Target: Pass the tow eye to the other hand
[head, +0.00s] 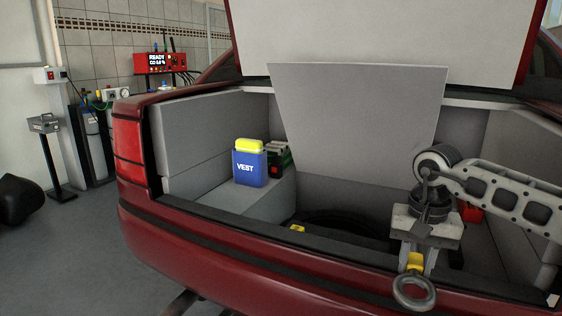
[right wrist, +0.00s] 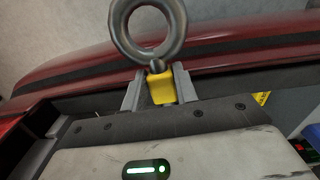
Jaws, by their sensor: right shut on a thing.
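The tow eye (head: 397,290) is a dark grey metal ring with a yellow part at its base. My right gripper (head: 415,264) is shut on the yellow part and points down, so the ring hangs below the fingertips in the head view. It is in front of the car's rear edge. In the right wrist view the tow eye (right wrist: 122,38) sticks out beyond the fingers, with the yellow part between them at the right gripper (right wrist: 161,88). The ring is free of the fingers. My left gripper is in neither view.
A grey panel (head: 355,110) stands upright behind. Floor on the left is mostly clear.

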